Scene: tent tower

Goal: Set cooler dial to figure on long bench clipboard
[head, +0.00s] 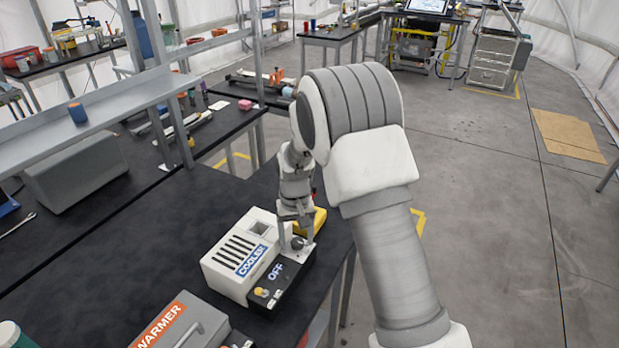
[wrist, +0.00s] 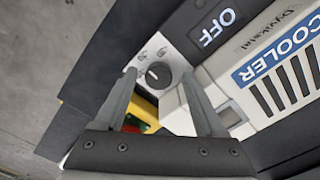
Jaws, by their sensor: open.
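The cooler (head: 238,262) is a white box with dark slots and a blue COOLER label, standing on the black bench. It also shows in the wrist view (wrist: 270,60). Its dark front panel has a display (wrist: 217,27) reading OFF. The dial (wrist: 158,75) is a round grey knob on a light plate with small markings. My gripper (wrist: 160,82) is open, with one finger on either side of the dial; I cannot tell whether they touch it. In the head view my gripper (head: 297,222) hangs over the dial end of the cooler. I cannot make out a clipboard figure.
A box labelled WARMER (head: 178,328) stands near the cooler at the front. A yellow object (head: 318,220) lies just behind the cooler. A grey shelf (head: 105,105) runs above the bench at left. Open floor lies to the right.

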